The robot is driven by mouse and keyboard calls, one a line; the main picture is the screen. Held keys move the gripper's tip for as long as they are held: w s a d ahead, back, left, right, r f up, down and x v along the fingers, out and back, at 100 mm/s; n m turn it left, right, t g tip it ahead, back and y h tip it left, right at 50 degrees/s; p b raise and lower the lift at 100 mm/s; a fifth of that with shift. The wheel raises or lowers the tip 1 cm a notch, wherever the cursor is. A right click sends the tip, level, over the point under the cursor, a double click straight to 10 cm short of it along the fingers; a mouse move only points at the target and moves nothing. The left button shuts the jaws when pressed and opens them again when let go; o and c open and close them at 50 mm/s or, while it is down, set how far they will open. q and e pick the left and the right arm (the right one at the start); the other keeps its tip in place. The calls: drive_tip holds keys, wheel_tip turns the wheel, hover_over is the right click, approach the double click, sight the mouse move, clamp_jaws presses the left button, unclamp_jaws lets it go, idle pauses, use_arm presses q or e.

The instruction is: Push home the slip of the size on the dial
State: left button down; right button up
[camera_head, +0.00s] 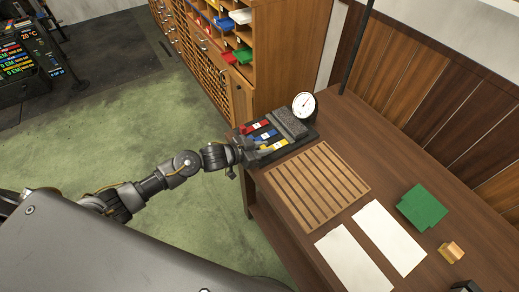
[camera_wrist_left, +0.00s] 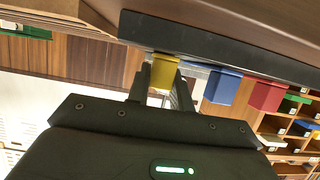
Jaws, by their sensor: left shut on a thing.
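The type caster (camera_head: 290,124) stands at the table's far left corner, with a round white dial (camera_head: 303,105) behind it. The dial's marks are too small to read. Red (camera_head: 254,127), blue (camera_head: 265,136) and yellow (camera_head: 275,147) slips lie side by side at its front. In the left wrist view the yellow slip (camera_wrist_left: 164,72) sits between the fingers of my left gripper (camera_wrist_left: 162,84), which is shut on it. The blue slip (camera_wrist_left: 222,88) and red slip (camera_wrist_left: 267,96) stick out beside it, apart from the fingers. My right gripper is not in view.
A slatted wooden rack (camera_head: 318,183) lies in front of the caster. A cabinet with coloured trays (camera_head: 240,55) stands behind, left of the table.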

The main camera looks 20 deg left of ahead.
use_arm(q)
drive_tip(key=shift+w+d, duration=0.4)
drive_tip(key=shift+w, duration=0.2)
drive_tip(key=c, duration=1.2)
unclamp_jaws()
drive_tip(key=shift+c, duration=0.2)
drive_tip(key=b+v, duration=0.1)
drive_tip(key=v, duration=1)
drive_tip(key=shift+b, duration=0.4)
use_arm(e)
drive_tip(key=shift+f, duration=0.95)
use_arm(q)
drive_tip(key=shift+d, duration=0.1)
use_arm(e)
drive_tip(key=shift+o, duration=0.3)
